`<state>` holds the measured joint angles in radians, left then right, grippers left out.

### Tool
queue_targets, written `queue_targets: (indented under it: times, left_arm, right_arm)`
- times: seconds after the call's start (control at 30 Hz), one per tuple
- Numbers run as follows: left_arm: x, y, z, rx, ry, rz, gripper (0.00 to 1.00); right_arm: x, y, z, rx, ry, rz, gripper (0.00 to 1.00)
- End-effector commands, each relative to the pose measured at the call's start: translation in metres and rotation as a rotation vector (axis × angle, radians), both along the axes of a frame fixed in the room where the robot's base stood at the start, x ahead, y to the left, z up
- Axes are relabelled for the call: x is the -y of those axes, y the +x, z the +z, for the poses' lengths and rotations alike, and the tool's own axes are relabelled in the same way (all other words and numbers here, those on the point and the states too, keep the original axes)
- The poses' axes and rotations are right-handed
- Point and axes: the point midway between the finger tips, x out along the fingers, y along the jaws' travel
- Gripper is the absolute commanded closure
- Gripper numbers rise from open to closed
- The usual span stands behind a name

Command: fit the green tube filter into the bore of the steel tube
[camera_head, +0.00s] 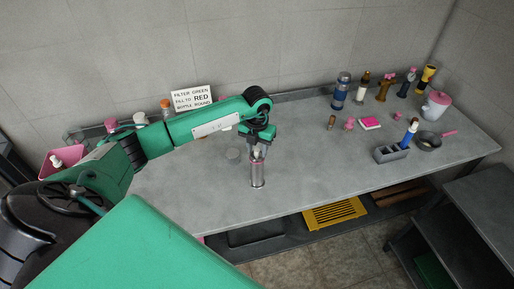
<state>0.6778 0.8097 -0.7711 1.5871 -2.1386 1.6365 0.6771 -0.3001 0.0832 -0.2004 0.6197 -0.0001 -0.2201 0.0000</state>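The steel tube (257,174) stands upright on the grey worktop, near its front edge. My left gripper (257,152) points down right at the tube's top. A small pale piece (257,154) shows between its fingers at the tube's mouth. I cannot tell whether this piece is the filter, whether the fingers press on it, or how far it sits in the bore. No clearly green filter shows, and the fingers partly hide the bore. My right gripper is not in view.
A sign (192,98) stands at the back. A round pale disc (233,154) lies left of the tube. A grey rack (391,154) with a blue bottle (410,132), a pan (428,142) and a pink-lidded pot (435,106) stand at right. The worktop right of the tube is clear.

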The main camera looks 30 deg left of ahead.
Motion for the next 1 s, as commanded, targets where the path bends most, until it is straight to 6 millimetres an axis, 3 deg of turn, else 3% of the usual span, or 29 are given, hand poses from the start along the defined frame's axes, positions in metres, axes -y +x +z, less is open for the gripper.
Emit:
queue_targets:
  times: [0.1,0.17,0.5,0.7,1.0]
  left_arm:
    - [0.0,0.0,0.006,0.0,0.0,0.0,0.61]
    - [0.0,0.001,0.009,0.003,0.0,-0.001,0.61]
    - [0.0,0.001,0.08,0.006,0.0,-0.001,0.61]
    - [0.0,0.001,0.11,0.004,0.0,0.0,0.61]
    - [0.0,0.0,0.124,0.001,0.0,0.0,0.61]
  right_arm:
    - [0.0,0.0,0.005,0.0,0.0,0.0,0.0]
    - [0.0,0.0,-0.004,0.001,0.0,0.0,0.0]
    - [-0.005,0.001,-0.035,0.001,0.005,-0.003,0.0]
    - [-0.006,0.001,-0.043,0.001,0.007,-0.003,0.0]
    - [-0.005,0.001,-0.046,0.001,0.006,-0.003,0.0]
